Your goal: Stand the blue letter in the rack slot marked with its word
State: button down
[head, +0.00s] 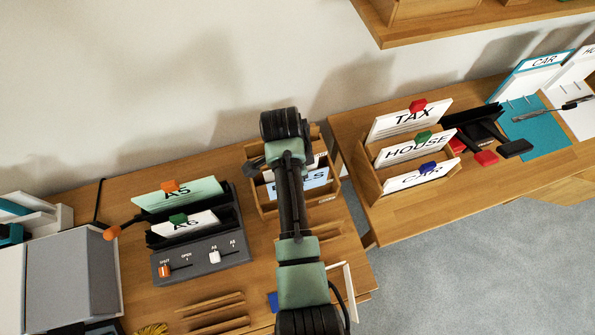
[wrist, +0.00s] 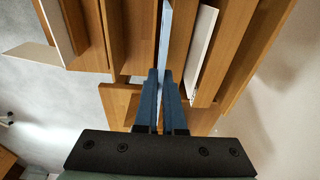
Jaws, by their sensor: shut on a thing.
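The blue letter (head: 315,180) is pale blue and stands upright within the wooden rack (head: 265,207); my arm covers part of its word, leaving "LLS" readable. In the wrist view the blue letter (wrist: 165,35) shows edge-on between wooden dividers. My gripper (wrist: 164,78) is shut on its near edge. In the head view the fingertips are hidden by my arm. A white letter (wrist: 204,48) leans in the rack to the right of the blue one in the wrist view. The rack's small front label (head: 327,199) is too small to read. Whether the letter touches the slot floor is hidden.
A second wooden rack (head: 378,195) at right holds TAX, HOUSE and CAR cards. A grey A5/A6 device (head: 200,262) stands at left, a slatted wooden holder (head: 215,308) in front. A gap separates the tables. A shelf (head: 440,30) overhangs upper right.

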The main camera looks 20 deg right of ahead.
jog(key=shift+r+p, duration=0.15)
jog(key=shift+p, duration=0.15)
jog(key=shift+f+b, duration=1.8)
jog(key=shift+f, duration=0.75)
jog(key=shift+p, duration=0.3)
jog(key=shift+f+b, duration=1.3)
jog(key=shift+f, duration=0.4)
jog(key=shift+c, duration=2.3)
grip_release()
jog(key=shift+r, duration=0.15)
notch_tip(320, 180, up, 8)
jog(key=p, duration=0.8)
